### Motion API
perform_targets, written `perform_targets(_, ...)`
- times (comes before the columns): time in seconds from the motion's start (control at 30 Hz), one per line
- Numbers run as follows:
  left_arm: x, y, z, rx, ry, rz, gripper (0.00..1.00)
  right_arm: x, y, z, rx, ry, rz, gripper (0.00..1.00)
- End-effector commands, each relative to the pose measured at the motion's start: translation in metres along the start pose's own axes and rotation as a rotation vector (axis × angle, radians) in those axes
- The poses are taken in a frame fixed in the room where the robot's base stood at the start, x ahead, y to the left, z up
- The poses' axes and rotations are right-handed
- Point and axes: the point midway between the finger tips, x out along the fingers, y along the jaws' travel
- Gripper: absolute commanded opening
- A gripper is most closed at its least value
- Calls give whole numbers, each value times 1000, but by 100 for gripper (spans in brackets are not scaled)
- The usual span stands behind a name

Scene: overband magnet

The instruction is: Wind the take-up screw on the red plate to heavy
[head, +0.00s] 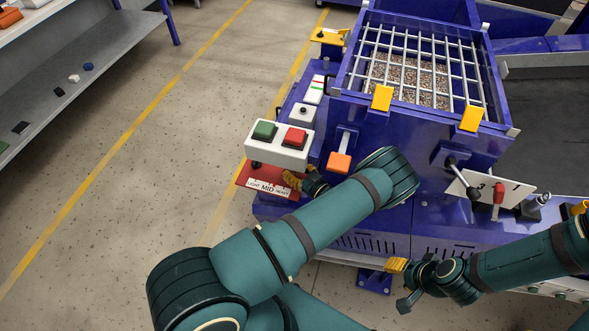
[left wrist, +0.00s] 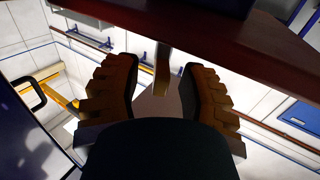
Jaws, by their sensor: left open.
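The red plate (head: 246,178) juts out below the white button box in the head view, with a label strip (head: 268,188) reading LIGHT, MID, HEAVY. My left gripper (head: 292,180) is at the plate's right end, by the HEAVY side. In the left wrist view its two amber-padded fingers (left wrist: 160,98) are open. A narrow brownish upright piece (left wrist: 162,68) stands between them, apart from both pads, below the dark red plate edge (left wrist: 225,40). It may be part of the take-up screw; its full shape is hidden. My right gripper (head: 401,284) is apart from the machine's front, its fingers spread and empty.
The button box (head: 280,156) with green and red buttons sits close above the plate. An orange-ended lever (head: 339,162) is just right of it. The blue hopper (head: 425,135) stands behind. Floor at left is clear up to a grey shelf (head: 90,60).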

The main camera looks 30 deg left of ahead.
Motion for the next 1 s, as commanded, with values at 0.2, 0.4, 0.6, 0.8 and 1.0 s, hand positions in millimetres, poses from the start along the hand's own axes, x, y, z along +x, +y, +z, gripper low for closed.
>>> perform_targets(0.2,1,0,0,0,-1,0,41,0,0,0,0,0,0,47)
perform_targets(0.4,1,0,0,0,-1,0,0,0,0,0,0,0,0,47)
perform_targets(0.6,1,0,0,0,-1,1,0,0,0,0,0,0,0,47)
perform_targets(0.8,1,0,0,-1,-1,20,0,-1,0,0,0,0,0,47)
perform_targets(1.0,1,-1,0,1,-1,37,0,-1,0,0,0,-1,0,47)
